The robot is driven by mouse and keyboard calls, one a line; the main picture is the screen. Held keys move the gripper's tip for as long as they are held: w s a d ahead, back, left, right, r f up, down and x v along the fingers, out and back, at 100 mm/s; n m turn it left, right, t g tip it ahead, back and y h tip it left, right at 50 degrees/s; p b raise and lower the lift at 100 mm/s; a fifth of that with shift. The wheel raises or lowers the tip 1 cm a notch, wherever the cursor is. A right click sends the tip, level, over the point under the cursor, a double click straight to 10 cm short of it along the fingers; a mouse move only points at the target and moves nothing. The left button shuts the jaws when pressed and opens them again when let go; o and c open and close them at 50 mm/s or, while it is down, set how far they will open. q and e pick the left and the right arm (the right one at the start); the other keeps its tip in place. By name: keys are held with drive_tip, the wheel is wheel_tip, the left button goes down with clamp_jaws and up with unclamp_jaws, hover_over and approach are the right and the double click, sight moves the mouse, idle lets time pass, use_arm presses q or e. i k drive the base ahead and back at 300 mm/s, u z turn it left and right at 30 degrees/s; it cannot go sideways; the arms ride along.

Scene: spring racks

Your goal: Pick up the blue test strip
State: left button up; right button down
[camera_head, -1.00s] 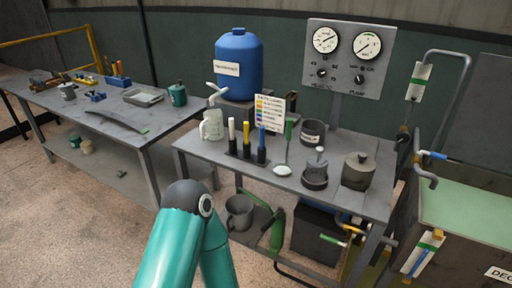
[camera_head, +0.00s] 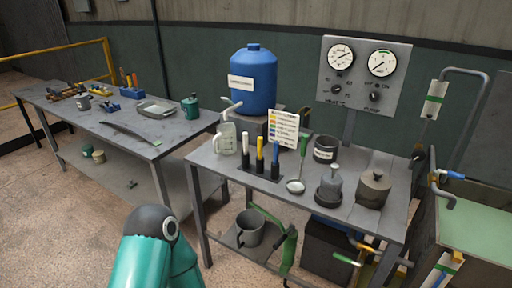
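The blue test strip (camera_head: 276,153) stands upright in a dark holder on the grey metal table (camera_head: 222,165). It is the right one of a row of three, beside a yellow strip (camera_head: 260,146) and a white strip (camera_head: 245,144). A label card with coloured lines (camera_head: 284,127) stands just behind it. Only a teal link of my own arm shows at the bottom left, in front of the table. Neither gripper shows, so their state is hidden.
A clear jug (camera_head: 226,139) stands left of the strips. A spoon-like tool with a green handle (camera_head: 303,146), a dark mug (camera_head: 326,149) and lidded pots (camera_head: 373,189) stand to the right. A blue drum (camera_head: 253,79) is behind. A second bench (camera_head: 180,129) is at the left.

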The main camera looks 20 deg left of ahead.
sight(276, 144)
drive_tip(key=u, duration=0.15)
drive_tip(key=i, duration=0.85)
drive_tip(key=z, duration=0.35)
